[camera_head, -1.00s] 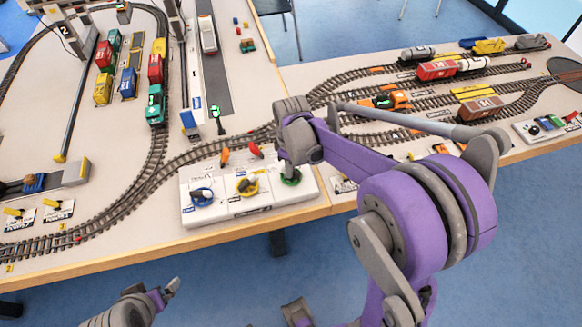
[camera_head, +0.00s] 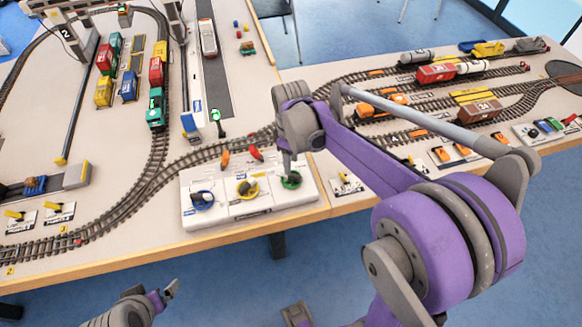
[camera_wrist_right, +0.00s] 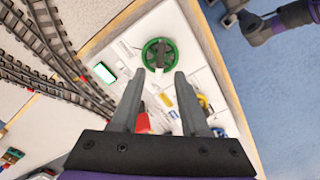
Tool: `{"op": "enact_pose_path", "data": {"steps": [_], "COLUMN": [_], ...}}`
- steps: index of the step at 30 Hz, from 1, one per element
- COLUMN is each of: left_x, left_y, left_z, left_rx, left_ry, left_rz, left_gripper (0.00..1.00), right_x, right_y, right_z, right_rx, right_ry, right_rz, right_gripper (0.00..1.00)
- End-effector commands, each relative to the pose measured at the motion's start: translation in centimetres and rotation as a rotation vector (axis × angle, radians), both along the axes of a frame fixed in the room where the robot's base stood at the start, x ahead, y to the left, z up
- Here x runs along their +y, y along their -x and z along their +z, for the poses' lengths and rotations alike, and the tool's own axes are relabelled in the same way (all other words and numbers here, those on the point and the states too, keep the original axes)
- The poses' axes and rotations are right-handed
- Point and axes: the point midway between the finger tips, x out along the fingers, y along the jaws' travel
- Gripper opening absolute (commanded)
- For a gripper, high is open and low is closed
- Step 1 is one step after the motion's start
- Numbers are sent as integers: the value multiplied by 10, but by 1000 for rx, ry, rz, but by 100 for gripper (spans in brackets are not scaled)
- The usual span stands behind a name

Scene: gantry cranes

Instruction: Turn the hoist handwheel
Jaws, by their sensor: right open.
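A white control panel (camera_head: 215,218) at the table's front edge carries a blue handwheel (camera_head: 203,199), a yellow handwheel (camera_head: 248,187) and a green handwheel (camera_head: 292,181). Their labels are too small to read, so I cannot tell which is the hoist's. My right gripper (camera_head: 290,168) is over the green handwheel, pointing down. In the right wrist view, the open fingers (camera_wrist_right: 158,80) point at the green handwheel (camera_wrist_right: 160,54), which lies just beyond the tips; contact is unclear. My left gripper (camera_head: 168,291) is low in front of the table, away from the panel; its jaws are unclear.
Model tracks, a green locomotive (camera_head: 155,108) and container wagons fill the table behind. To the right are more tracks and wagons (camera_head: 480,110).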

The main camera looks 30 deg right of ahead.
Motion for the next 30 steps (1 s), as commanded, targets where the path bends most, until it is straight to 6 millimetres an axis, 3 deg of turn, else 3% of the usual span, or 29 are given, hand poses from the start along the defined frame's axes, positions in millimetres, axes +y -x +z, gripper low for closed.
{"op": "enact_pose_path", "data": {"steps": [3, 10, 30], "left_x": [0, 0, 0], "left_y": [-1, -1, -1], "left_z": [3, 5, 5], "left_rx": [-2, -2, -3], "left_ry": [0, 0, 0], "left_rz": [0, 0, 0], "left_gripper": [100, 100, 100], "right_x": [0, 0, 0], "right_y": [0, 0, 0], "right_z": [25, 52, 56], "right_rx": [0, 0, 0], "right_ry": [0, 0, 0], "right_rz": [0, 0, 0], "right_gripper": [45, 45, 45]}}
